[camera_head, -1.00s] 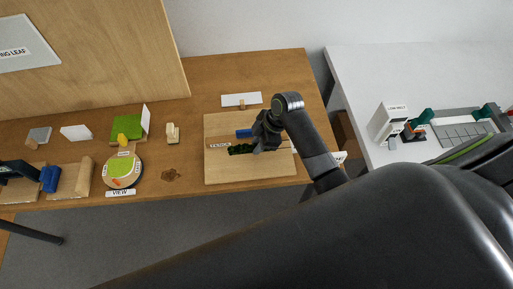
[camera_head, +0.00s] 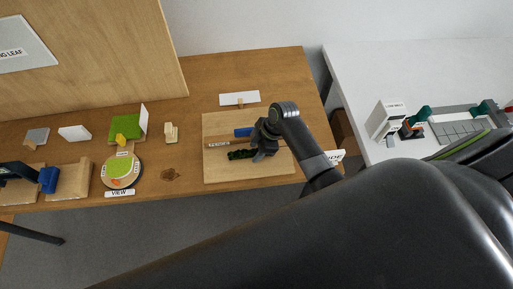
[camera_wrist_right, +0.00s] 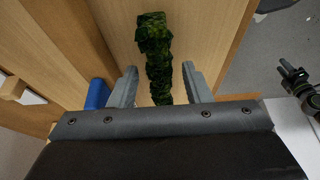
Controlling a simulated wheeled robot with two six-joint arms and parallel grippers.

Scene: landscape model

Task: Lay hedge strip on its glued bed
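The hedge strip (camera_head: 240,155) is a dark green, rough, narrow strip over the pale wooden board (camera_head: 222,172). In the right wrist view it runs lengthwise from between the fingers (camera_wrist_right: 157,60). My right gripper (camera_head: 262,152) is over the board at the hedge's right end. In the wrist view its fingers (camera_wrist_right: 160,85) stand apart, with a gap on each side of the strip. I cannot tell exactly how the strip meets its bed. A dark device (camera_wrist_right: 300,88) at the wrist view's right edge may be my left gripper; its fingers are unclear.
A blue block (camera_head: 243,132) lies just behind the hedge, beside a thin brown strip (camera_head: 217,145). A round model base (camera_head: 122,182) and green pieces are to the left. A white table (camera_head: 365,80) is at the right.

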